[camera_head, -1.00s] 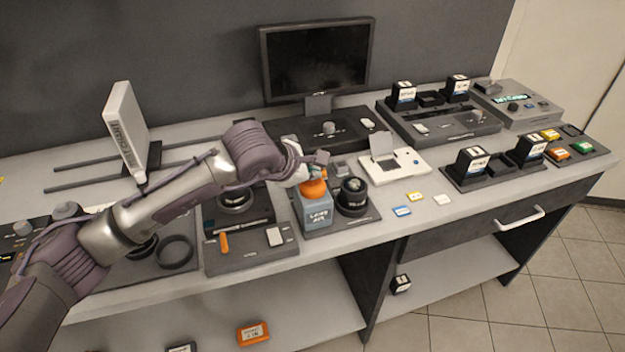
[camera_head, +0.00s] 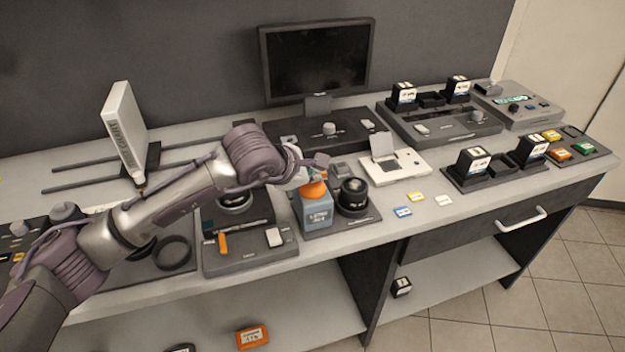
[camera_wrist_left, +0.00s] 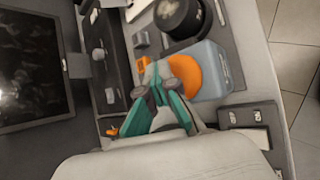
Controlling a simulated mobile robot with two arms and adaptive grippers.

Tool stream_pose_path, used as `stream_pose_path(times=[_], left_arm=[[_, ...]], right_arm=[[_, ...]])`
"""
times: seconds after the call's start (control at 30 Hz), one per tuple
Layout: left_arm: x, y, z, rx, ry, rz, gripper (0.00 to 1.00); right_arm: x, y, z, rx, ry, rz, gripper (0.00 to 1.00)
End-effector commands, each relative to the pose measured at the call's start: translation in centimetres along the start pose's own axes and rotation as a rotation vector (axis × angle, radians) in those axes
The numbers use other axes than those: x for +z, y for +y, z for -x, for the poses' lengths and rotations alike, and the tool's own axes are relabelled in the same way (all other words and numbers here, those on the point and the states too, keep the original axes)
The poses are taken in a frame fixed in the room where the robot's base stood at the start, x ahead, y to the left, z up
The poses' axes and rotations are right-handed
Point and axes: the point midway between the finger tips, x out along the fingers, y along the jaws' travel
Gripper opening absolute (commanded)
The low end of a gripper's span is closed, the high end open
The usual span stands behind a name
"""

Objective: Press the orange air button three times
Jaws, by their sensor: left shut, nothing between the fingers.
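The orange air button (camera_head: 313,189) is a dome on top of a blue-grey box (camera_head: 316,212) near the middle of the bench. In the left wrist view the orange dome (camera_wrist_left: 186,75) sits on the box (camera_wrist_left: 215,72), partly covered by my fingers. My left gripper (camera_head: 308,172) is shut and empty, its tips at the top of the dome. In the left wrist view its fingertips (camera_wrist_left: 156,92) overlap the dome's edge; whether they touch it I cannot tell. My right gripper is not in view.
A black lens-like cylinder (camera_head: 353,194) stands right beside the box. A panel with an orange lever (camera_head: 222,243) lies to its left. A monitor (camera_head: 316,58) stands behind. Small blue and yellow cards lie on bare bench to the right.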

Motion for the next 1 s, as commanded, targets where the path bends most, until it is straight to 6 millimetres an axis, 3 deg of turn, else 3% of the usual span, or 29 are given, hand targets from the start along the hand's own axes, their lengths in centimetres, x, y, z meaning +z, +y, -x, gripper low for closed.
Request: stream_pose_path(times=[0.43,1.0], left_arm=[[-0.1,-0.1,-0.1,-0.003,0.004,0.001,0.00],[1.1,1.1,1.5,-0.002,0.002,0.000,0.00]], right_arm=[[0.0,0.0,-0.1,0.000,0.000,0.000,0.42],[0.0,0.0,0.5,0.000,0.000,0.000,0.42]])
